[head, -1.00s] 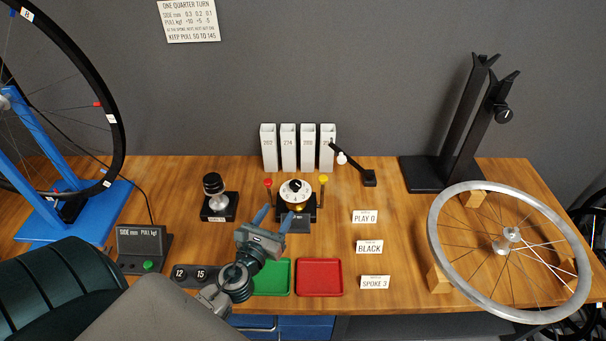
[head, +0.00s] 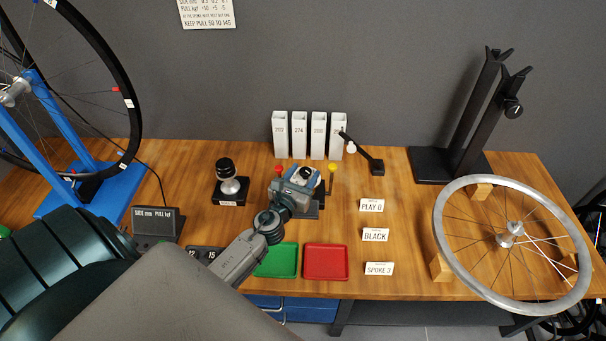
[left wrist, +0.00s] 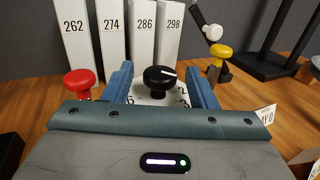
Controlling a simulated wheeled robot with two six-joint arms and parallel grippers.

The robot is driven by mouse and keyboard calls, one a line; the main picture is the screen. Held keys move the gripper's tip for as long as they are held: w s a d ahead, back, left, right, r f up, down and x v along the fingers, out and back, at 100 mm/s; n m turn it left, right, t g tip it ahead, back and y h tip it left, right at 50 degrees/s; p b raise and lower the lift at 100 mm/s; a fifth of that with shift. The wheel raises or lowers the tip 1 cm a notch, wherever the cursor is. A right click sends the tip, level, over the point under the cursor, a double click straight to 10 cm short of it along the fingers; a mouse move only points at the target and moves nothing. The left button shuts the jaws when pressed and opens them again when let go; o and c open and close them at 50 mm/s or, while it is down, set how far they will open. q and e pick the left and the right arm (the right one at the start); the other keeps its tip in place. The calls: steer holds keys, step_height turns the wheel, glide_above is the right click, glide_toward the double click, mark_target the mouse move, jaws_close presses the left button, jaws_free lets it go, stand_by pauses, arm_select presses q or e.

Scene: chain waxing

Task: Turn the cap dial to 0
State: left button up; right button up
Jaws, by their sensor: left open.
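The cap dial is a black knob (left wrist: 160,80) on a white numbered face (left wrist: 146,97). In the left wrist view, a white mark on the knob points to the right and slightly up; parts of digits show at the face's edge, and a 0 cannot be made out. In the head view the dial (head: 306,174) is partly covered by my gripper. My left gripper (left wrist: 160,74) is open, with one blue finger on each side of the knob. I cannot tell whether either finger touches it. My right gripper is not in view.
A red knob (left wrist: 80,82) and a yellow knob (left wrist: 221,52) flank the dial. White bins (head: 300,135) stand behind it. A black-based device (head: 229,185) stands to the left. Green (head: 276,260) and red (head: 326,262) trays lie in front, with cards (head: 371,205) to the right.

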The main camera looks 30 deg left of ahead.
arm_select(q)
steer(key=shift+c, duration=0.4)
steer(key=c, duration=0.8)
steer(key=shift+c, duration=0.2)
steer(key=shift+d+y, duration=0.1)
steer(key=shift+y, duration=0.2)
